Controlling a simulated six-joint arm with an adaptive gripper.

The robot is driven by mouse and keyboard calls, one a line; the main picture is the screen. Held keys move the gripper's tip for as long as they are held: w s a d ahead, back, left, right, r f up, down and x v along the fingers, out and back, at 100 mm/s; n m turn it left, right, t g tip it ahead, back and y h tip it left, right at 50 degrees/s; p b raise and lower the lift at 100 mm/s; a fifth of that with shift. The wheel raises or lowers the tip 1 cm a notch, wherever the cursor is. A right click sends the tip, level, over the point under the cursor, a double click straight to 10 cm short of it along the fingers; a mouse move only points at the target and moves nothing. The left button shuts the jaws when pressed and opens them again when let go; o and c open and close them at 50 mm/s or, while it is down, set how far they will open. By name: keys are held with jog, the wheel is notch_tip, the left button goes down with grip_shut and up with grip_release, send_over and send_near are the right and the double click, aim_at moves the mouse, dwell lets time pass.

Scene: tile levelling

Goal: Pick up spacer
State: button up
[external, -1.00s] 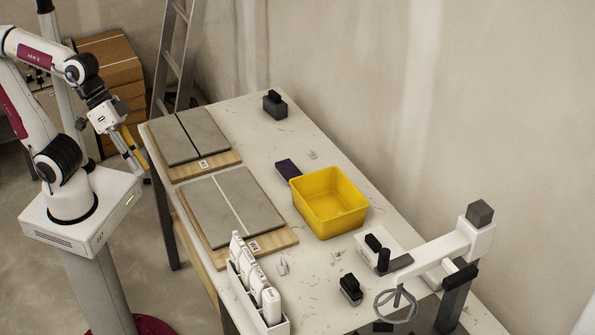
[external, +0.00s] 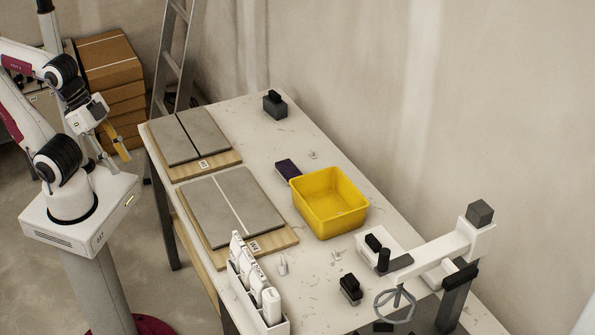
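Several small pale pieces lie loose on the white table. One (external: 283,265) is just right of the nearer board, one (external: 335,256) is in front of the yellow tub, and one (external: 312,155) lies behind the tub. They are too small to tell for sure which is a spacer. My gripper (external: 122,152) hangs in the air left of the table, off its edge and well away from these pieces. Its yellow finger part shows, but the fingertips are too small and edge-on to tell whether it is open or shut.
Two wooden boards (external: 287,238) (external: 222,166) carry grey tiles. A yellow tub (external: 332,205) stands mid-table. A white bottle rack (external: 279,328), black-handled blocks (external: 350,289) (external: 275,105) and a white press with a handwheel (external: 397,306) surround it. A ladder (external: 172,55) stands behind.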

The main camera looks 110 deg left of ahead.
jog(key=shift+w, duration=0.15)
jog(key=w+a+n+t+y, duration=0.1)
jog(key=w+a, duration=0.3)
jog(key=w, duration=0.5)
jog(key=w+a+r+n+t, duration=0.1)
jog(key=w+a+n, duration=0.1)
jog(key=w+a, duration=0.45)
jog(key=w+a+n+t+y, duration=0.1)
jog(key=w+a, duration=0.2)
jog(key=w, duration=0.8)
jog(key=w+a+f+n+y, duration=0.1)
jog(key=w+a+f, duration=0.25)
jog(key=a, duration=0.45)
jog(key=w+a+f+n+y, duration=0.2)
jog(key=w+a, duration=0.3)
jog(key=a, duration=0.2)
jog(key=s+a+f+n+y, duration=0.1)
jog(key=a+f+y, duration=0.1)
jog(key=a+f, duration=0.4)
jog(key=s+a+f+n+g+y, duration=0.1)
jog(key=a+f, duration=0.4)
jog(key=a, duration=0.7)
jog(key=s+a+f+n+y, duration=0.1)
jog(key=a+f+n+y, duration=0.1)
jog(key=a+f, duration=0.4)
jog(key=a, duration=0.2)
jog(key=shift+a+f+y, duration=0.3)
jog(key=shift+a+f, duration=0.05)
jog(key=shift+a, duration=0.05)
jog(key=shift+s+f, duration=0.1)
